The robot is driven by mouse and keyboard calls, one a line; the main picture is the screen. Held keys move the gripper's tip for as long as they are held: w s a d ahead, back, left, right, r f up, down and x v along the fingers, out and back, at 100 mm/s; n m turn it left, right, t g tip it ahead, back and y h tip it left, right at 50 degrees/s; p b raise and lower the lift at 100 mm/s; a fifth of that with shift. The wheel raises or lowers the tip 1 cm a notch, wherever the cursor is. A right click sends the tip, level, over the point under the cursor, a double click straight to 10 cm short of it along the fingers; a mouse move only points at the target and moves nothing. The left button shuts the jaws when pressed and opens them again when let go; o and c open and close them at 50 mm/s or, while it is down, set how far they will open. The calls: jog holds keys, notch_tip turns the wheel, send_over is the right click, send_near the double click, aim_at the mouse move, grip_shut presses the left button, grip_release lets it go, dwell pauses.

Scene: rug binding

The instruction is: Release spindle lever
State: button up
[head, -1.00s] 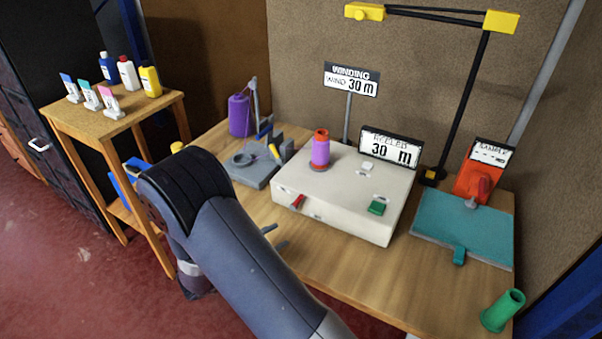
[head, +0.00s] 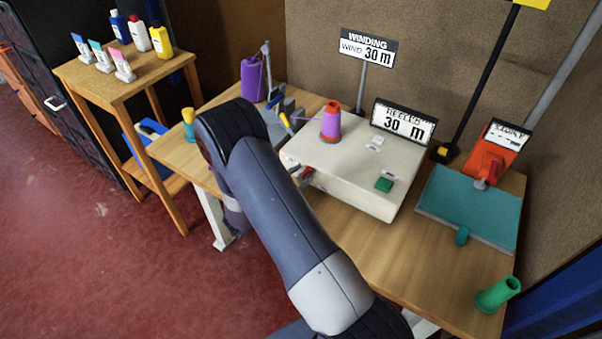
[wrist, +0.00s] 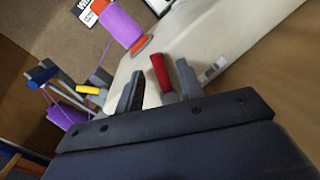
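The red spindle lever (head: 306,174) sticks out from the front face of the white winding machine (head: 345,180). In the wrist view the red lever (wrist: 160,74) stands between the two dark fingers of my gripper (wrist: 159,68). The fingers are apart, with a small gap on each side of the lever. In the head view my arm hides most of my gripper. A purple-wound orange cone (head: 331,121) stands on top of the machine, with a thread running to it from the left.
A grey guide unit with a yellow lever (head: 286,122) is at the left. A teal board (head: 470,207) and green cone (head: 498,294) are at the right.

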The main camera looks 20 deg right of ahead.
jog(key=shift+w+d, duration=0.15)
jog(key=shift+d, duration=0.25)
jog(key=shift+c, duration=0.3)
grip_shut()
